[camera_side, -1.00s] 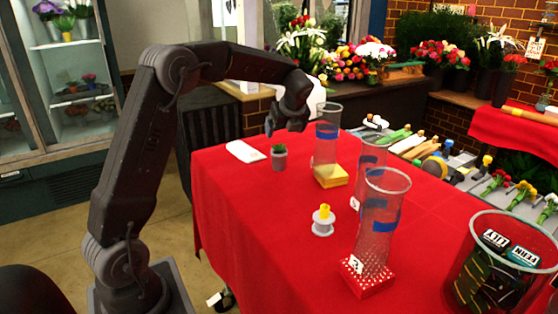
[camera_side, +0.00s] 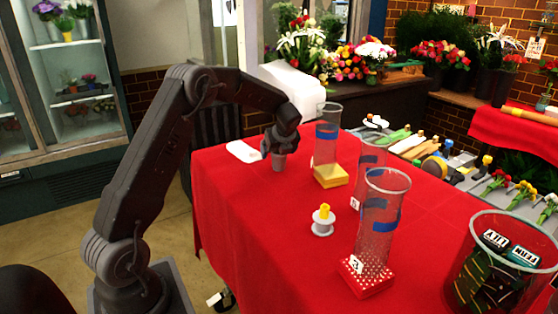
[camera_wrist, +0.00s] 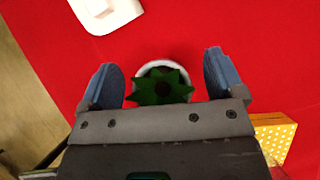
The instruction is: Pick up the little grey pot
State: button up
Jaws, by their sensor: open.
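The little grey pot (camera_side: 279,163) stands upright on the red tablecloth. In the side view its top and plant are hidden behind my gripper (camera_side: 279,148), which is lowered over it. In the wrist view the pot's pale rim (camera_wrist: 160,66) and its spiky green plant (camera_wrist: 160,87) sit between my two blue-grey fingers. My gripper (camera_wrist: 165,80) is open, with a gap of red cloth visible on each side of the pot.
A white flat item (camera_side: 242,151) lies just left of the pot. A clear vase (camera_side: 327,135) on a yellow block (camera_side: 330,176) stands to the right. A spool (camera_side: 322,222) and another vase (camera_side: 383,215) are nearer the front. The cloth between is clear.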

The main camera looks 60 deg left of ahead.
jog(key=shift+c, duration=0.3)
jog(key=shift+r, duration=0.1)
jog(key=c, duration=1.2)
